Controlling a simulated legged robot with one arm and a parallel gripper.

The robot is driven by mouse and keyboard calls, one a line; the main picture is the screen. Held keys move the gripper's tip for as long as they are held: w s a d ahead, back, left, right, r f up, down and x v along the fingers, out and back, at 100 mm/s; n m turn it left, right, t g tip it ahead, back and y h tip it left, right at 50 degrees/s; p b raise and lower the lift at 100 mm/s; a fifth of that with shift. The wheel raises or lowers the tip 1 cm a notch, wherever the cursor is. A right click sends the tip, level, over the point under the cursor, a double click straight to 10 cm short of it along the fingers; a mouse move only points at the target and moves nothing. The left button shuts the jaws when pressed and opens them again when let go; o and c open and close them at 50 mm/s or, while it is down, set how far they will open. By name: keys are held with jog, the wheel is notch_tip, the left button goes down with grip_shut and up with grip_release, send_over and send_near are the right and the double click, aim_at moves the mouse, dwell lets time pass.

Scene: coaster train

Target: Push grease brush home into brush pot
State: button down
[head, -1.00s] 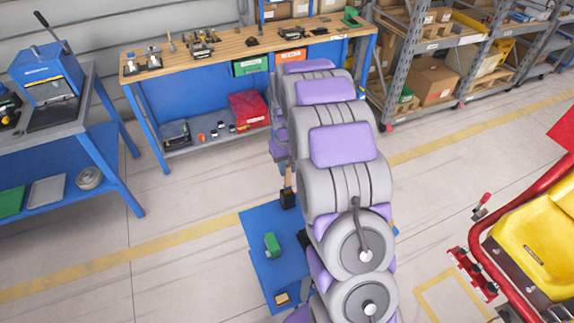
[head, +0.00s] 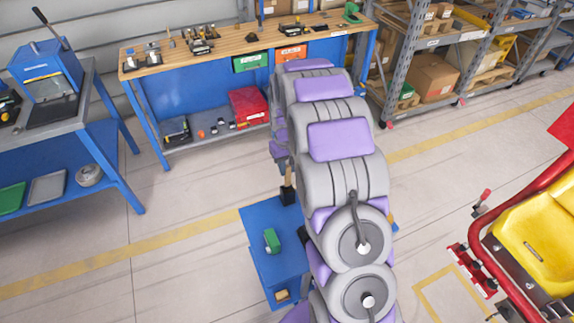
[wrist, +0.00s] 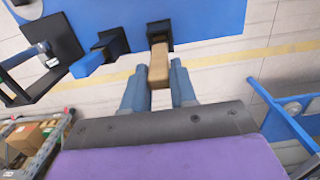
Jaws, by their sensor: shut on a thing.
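The grease brush shows its tan wooden handle (wrist: 158,70) in the wrist view. Its far end meets the black brush pot (wrist: 160,34) at the edge of the blue top; how deep the brush sits in it is hidden. My gripper (wrist: 158,88) is shut on the handle, with one blue-grey finger on each side. In the head view, the handle (head: 288,175) stands upright above the dark pot (head: 287,195) at the far edge of the blue stand (head: 257,220). My arm hides the gripper there.
In the wrist view, a black holder with a blue block (wrist: 87,65) is left of the pot. A workbench (head: 235,45) stands behind, a blue press table (head: 85,125) at left, and a red-framed yellow seat (head: 540,230) at right.

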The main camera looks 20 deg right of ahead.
aim_at(287, 174)
jog(key=shift+f, duration=1.9)
grip_release()
dwell(0.9)
jog(key=shift+r, duration=0.1)
jog(key=shift+w+r+p, duration=0.15)
jog(key=shift+r+p, duration=0.7)
jog(key=shift+r, duration=2.6)
